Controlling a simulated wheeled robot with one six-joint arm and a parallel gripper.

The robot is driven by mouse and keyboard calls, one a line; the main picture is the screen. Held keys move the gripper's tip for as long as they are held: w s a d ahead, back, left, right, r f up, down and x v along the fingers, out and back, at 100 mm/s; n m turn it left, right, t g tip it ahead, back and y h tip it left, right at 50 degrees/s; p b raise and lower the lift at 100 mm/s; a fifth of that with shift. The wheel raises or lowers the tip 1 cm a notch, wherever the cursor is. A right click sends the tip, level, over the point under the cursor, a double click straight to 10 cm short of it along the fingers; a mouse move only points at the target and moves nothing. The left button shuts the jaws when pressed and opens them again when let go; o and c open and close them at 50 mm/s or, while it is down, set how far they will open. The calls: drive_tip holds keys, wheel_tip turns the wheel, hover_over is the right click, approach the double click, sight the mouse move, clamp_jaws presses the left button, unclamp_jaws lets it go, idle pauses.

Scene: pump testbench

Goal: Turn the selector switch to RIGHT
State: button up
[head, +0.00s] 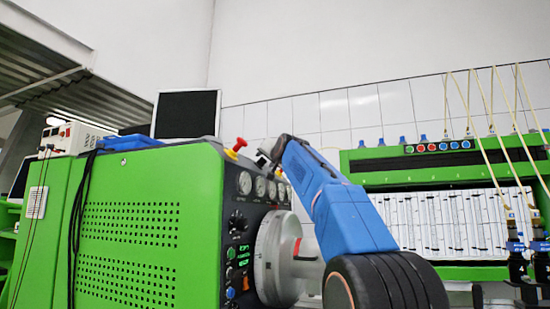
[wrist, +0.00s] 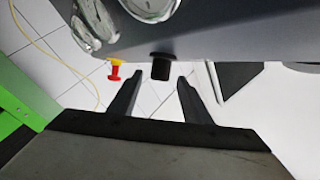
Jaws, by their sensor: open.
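A short black knob (wrist: 161,66), which looks like the selector switch, sticks out from the grey panel edge in the wrist view. My gripper (wrist: 160,82) is open, and its two dark fingertips show either side of the knob with a gap on each side. I cannot tell how deep the knob lies between them. Its pointing direction cannot be read. In the head view my gripper (head: 268,155) is small and partly hidden at the top of the green testbench (head: 150,215), by the gauges; the knob cannot be made out there.
A red and yellow emergency-stop button (wrist: 115,71) stands left of the knob, close to the left finger; it also shows in the head view (head: 236,148). Round gauges (head: 245,183) line the panel. A monitor (head: 186,113) stands behind. A second green bench (head: 445,165) with hoses is at right.

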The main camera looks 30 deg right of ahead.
drive_tip(key=v, duration=1.6)
drive_tip(key=shift+s, duration=0.2)
drive_tip(key=shift+f, duration=0.15)
drive_tip(key=s+a+f+n+g+y, duration=0.1)
drive_tip(key=s+a+f+n+g, duration=0.2)
drive_tip(key=f, duration=0.8)
drive_tip(key=s+a+f+g+y, duration=0.1)
drive_tip(key=s+a+f, duration=0.3)
drive_tip(key=f, duration=0.8)
drive_tip(key=s+a+f+n+g+y, duration=0.25)
drive_tip(key=a+f, duration=0.35)
drive_tip(key=f, duration=0.5)
drive_tip(key=s+a+f+n+g, duration=0.1)
drive_tip(key=s+f+g, duration=0.1)
drive_tip(key=s+f, duration=0.6)
drive_tip(key=s+a+f+n+g, duration=0.1)
drive_tip(key=s+f, duration=0.7)
drive_tip(key=f, duration=0.8)
drive_tip(key=s+a+f+n+g, duration=0.2)
drive_tip(key=s+f, duration=0.5)
drive_tip(key=f, duration=0.5)
drive_tip(key=shift+s+a+f+g, duration=0.2)
drive_tip(key=shift+s+a+g, duration=0.25)
drive_tip(key=shift+g, duration=0.8)
drive_tip(key=shift+w+h, duration=0.1)
drive_tip(key=shift+h, duration=0.15)
